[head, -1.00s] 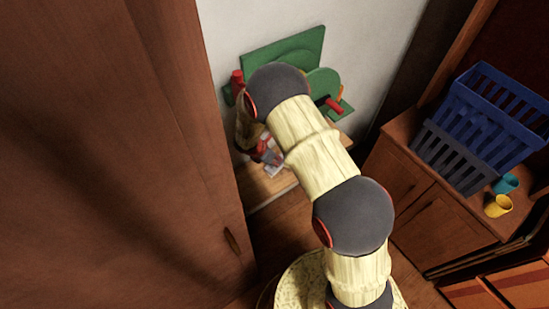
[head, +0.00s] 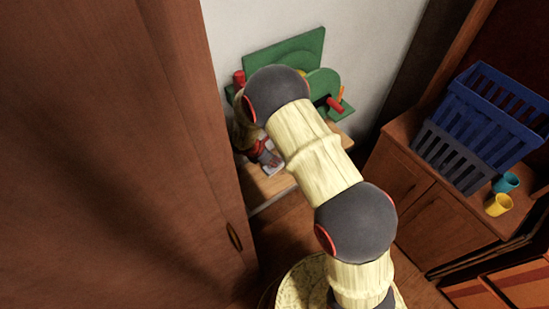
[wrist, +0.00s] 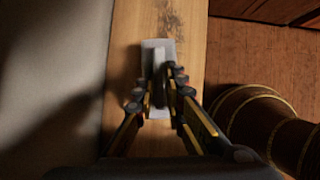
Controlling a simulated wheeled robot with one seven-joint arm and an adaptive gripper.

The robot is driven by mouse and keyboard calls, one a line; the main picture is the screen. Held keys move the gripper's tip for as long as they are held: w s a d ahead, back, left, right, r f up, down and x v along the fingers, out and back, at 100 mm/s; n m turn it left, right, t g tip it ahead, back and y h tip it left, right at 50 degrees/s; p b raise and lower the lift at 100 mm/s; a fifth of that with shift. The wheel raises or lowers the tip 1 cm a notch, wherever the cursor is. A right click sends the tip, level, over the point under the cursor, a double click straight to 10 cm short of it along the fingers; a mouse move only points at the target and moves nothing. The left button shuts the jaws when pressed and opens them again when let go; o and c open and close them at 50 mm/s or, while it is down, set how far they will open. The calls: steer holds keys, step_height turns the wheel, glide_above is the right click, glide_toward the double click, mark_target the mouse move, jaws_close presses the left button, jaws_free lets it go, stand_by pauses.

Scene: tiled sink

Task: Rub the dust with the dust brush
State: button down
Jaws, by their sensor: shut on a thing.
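The dust brush (wrist: 158,50) is a pale grey block with a raised handle. It lies flat against, or just above, a light wooden surface (wrist: 128,40) in the wrist view. My gripper (wrist: 156,88) is shut on its handle, one finger on each side. Dark specks that look like the dust (wrist: 172,20) show on the wood just beyond the brush. In the head view, my gripper (head: 264,153) is over the bench behind my arm, with the pale brush (head: 273,170) below it. My arm hides part of the bench there, and the dust cannot be made out.
A green toy workbench (head: 290,50) with coloured parts stands against the wall. A tall brown cabinet (head: 110,150) is close on the left. A low cabinet (head: 430,190) at right holds blue baskets (head: 490,120) and cups (head: 498,205).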

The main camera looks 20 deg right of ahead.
steer(key=shift+s+a, duration=0.2)
steer(key=shift+a, duration=0.6)
steer(key=shift+a+r+p, duration=0.1)
steer(key=shift+r+p, duration=2.2)
steer(key=shift+r, duration=0.7)
step_height(320, 180, up, 3)
steer(key=shift+w+a+f+p, duration=0.1)
steer(key=shift+w+p, duration=0.05)
steer(key=shift+p, duration=0.9)
steer(key=shift+r, duration=0.2)
